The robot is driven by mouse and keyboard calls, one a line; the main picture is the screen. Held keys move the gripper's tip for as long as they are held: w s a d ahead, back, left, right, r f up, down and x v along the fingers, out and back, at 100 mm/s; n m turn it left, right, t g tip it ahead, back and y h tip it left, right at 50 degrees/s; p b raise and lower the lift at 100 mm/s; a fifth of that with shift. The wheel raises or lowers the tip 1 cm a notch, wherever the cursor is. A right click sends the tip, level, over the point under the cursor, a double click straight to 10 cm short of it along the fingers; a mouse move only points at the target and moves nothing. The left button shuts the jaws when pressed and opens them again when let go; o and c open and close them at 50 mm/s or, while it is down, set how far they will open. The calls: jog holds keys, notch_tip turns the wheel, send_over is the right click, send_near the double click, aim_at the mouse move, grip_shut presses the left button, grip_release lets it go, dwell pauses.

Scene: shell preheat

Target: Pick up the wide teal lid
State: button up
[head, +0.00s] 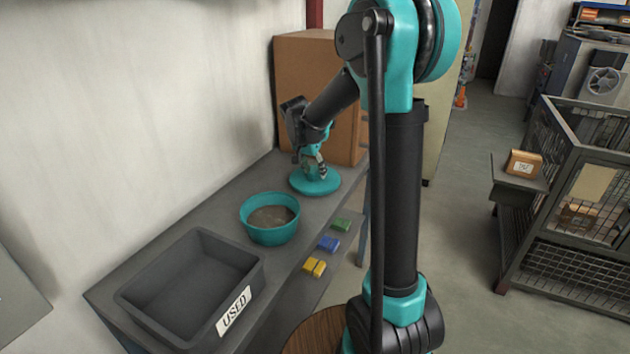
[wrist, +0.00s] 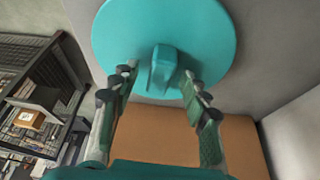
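The wide teal lid (head: 325,187) is a round disc lying on the grey bench, near its far end. In the wrist view the lid (wrist: 195,35) fills the top middle, with its upright block-shaped knob (wrist: 162,68) towards me. My gripper (head: 314,167) is low over the lid, pointing down. In the wrist view my gripper (wrist: 159,80) is open, one finger on each side of the knob. A gap shows between the knob and each finger, and nothing is held. In the head view the fingers hide most of the knob.
A teal bowl (head: 251,229) with grey-brown contents stands nearer on the bench, then a dark bin (head: 140,312) labelled USED. Yellow (head: 314,267), blue (head: 329,243) and green (head: 342,224) blocks sit along the right side. A cardboard box (head: 290,75) stands behind my gripper.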

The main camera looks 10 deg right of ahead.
grip_shut()
